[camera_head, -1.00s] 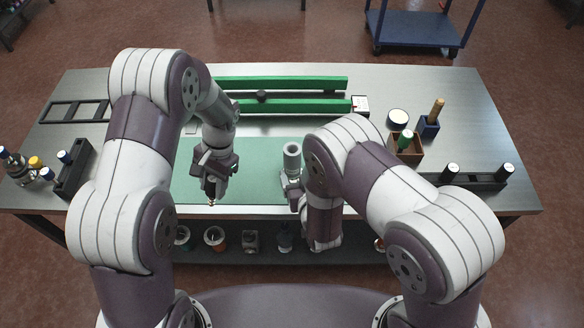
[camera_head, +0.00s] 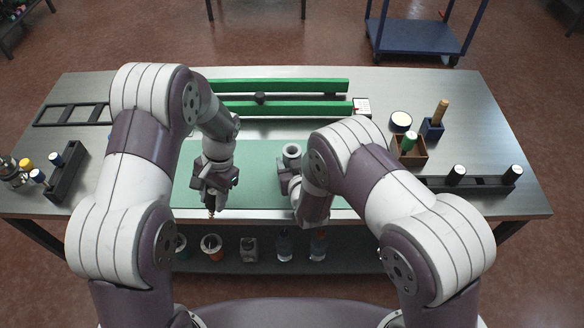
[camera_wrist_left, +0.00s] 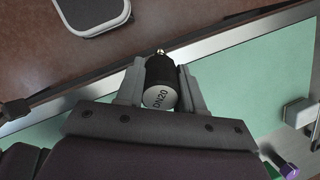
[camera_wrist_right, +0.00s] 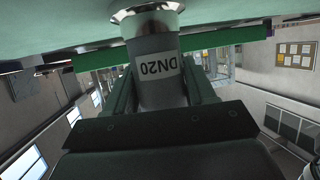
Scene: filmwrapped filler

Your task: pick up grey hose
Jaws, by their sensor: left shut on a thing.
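The grey hose, a short grey cylinder with a pale DN20 label and a metal flange, stands on the green mat in the head view (camera_head: 291,152). It also fills the middle of the right wrist view (camera_wrist_right: 160,80). My right gripper (camera_wrist_right: 160,90) has its fingers on both sides of the hose; whether they press on it I cannot tell. In the head view the right gripper (camera_head: 289,182) is partly hidden by its arm. My left gripper (camera_head: 212,200) is shut on a black cylinder marked DN20 (camera_wrist_left: 160,85), above the mat's front left.
Two green bars (camera_head: 285,87) lie behind the mat (camera_head: 255,180). Black racks stand left (camera_head: 68,175) and right (camera_head: 485,184). A wooden box (camera_head: 412,150) and blue holder (camera_head: 432,128) sit at right. Several fittings rest on the lower shelf (camera_head: 230,262).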

